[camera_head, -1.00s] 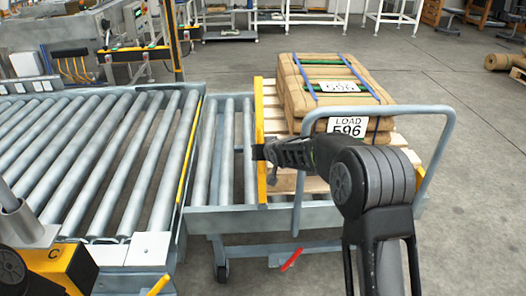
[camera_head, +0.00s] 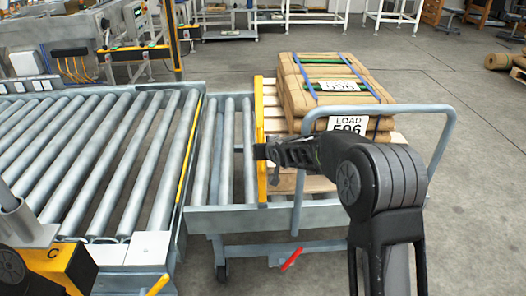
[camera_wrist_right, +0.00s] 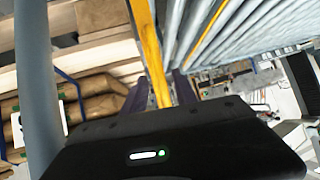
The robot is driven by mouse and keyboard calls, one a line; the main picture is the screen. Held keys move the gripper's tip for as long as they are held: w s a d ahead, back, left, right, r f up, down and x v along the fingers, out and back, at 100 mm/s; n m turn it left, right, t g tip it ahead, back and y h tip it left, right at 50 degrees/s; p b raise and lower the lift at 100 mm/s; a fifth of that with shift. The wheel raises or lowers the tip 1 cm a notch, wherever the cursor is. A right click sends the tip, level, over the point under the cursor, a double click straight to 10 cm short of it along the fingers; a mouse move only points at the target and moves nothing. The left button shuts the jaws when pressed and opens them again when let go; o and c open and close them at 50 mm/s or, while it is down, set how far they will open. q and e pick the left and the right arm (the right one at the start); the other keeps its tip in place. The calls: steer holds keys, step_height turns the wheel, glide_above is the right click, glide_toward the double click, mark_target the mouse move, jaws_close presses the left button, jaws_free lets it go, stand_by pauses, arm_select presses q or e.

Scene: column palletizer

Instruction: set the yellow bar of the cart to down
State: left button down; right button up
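The yellow bar (camera_head: 260,130) stands upright on the side of the cart (camera_head: 270,216) nearest the roller conveyor. My right gripper (camera_head: 264,152) is at the bar's middle height, reaching in from the right. In the right wrist view, the yellow bar (camera_wrist_right: 150,50) runs between the two dark purple fingers (camera_wrist_right: 162,88). The fingers look apart, one on each side of the bar, with narrow gaps. The bar's far end is hidden behind the gripper body. My left gripper is not in view.
The cart carries a pallet (camera_head: 284,183) with wrapped brown sacks (camera_head: 310,100) labelled LOAD 596. The cart's grey handle (camera_head: 440,150) rises close to my right arm. A roller conveyor (camera_head: 100,150) stands at left. A red pedal (camera_head: 291,259) is low on the cart. Open floor lies at right.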

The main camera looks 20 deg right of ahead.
steer(key=v, duration=0.6)
